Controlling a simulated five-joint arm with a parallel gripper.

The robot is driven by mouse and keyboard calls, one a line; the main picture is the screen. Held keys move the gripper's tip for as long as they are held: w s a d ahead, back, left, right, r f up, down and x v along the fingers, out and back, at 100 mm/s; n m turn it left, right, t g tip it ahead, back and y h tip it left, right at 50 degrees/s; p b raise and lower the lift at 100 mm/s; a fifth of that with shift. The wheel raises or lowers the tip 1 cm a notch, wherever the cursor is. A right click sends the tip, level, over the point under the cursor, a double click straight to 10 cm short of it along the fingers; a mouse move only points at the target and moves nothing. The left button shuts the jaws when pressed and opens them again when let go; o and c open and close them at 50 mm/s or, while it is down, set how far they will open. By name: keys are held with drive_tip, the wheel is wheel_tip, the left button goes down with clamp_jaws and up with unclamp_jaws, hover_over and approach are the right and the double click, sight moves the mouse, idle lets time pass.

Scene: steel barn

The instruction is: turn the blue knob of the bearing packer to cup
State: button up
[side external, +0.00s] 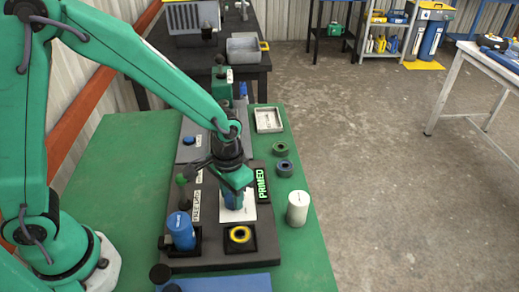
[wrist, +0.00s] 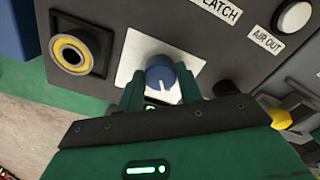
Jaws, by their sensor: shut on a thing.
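The blue knob (wrist: 160,73) sits on a white plate (wrist: 138,57) on the bearing packer (wrist: 195,28), seen in the wrist view. My gripper (wrist: 160,93) has its green fingers closed on both sides of the knob. In the side view my gripper (side external: 235,188) points down at the packer, over its white plate (side external: 240,213), and largely covers the knob. The plate's markings are hidden, and I cannot tell which setting the knob points to. A display (side external: 262,185) beside the plate reads PRIMED in green.
A yellow-ringed black socket (side external: 239,236) and a blue canister (side external: 181,231) stand at the packer's near end. A white cylinder (side external: 297,207), two rings (side external: 284,168) and a tray (side external: 269,119) stand along the green bench's right side.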

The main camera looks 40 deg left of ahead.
sight(229, 196)
idle(0.4)
drive_tip(key=o, duration=1)
drive_tip(key=shift+r, duration=3.95)
drive_tip(key=shift+s+a+r, duration=0.1)
drive_tip(key=shift+a+r, duration=0.25)
drive_tip(key=shift+r, duration=0.05)
drive_tip(key=s+a+r+t, duration=0.2)
drive_tip(key=s+a+r, duration=0.2)
drive_tip(key=s+a+r+n+t, duration=0.1)
drive_tip(key=s+a+r, duration=0.2)
drive_tip(key=a, duration=0.1)
drive_tip(key=s+a+r+t, duration=0.2)
drive_tip(key=s+a+r, duration=0.2)
drive_tip(key=a, duration=0.1)
drive_tip(key=shift+s+a+r+n+t, duration=0.1)
drive_tip(key=shift+s+r+n+t, duration=0.2)
drive_tip(key=shift+s+n, duration=0.1)
